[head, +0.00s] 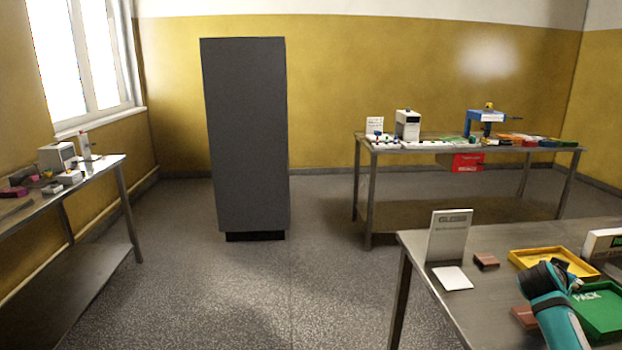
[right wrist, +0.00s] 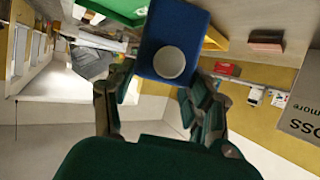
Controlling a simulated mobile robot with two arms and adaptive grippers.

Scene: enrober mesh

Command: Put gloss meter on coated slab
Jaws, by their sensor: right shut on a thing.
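My right gripper (right wrist: 158,88) is shut on a blue block with a pale round disc on its face, likely the gloss meter (right wrist: 165,38). In the head view my right gripper (head: 566,275) is at the lower right, above the near table; what it holds is mostly hidden there. A brown slab (head: 486,262) lies on that table left of the gripper, beside a grey sign (head: 450,236) reading GLOSS. A second brown slab (head: 523,317) lies nearer, partly behind my arm. I cannot tell which slab is coated. My left gripper is not in view.
A white pad (head: 453,278) lies before the sign. A yellow tray (head: 530,256) and a green tray (head: 607,325) marked PACK flank my right gripper. A dark cabinet (head: 245,135) stands on open floor. Other tables stand at left and at the back.

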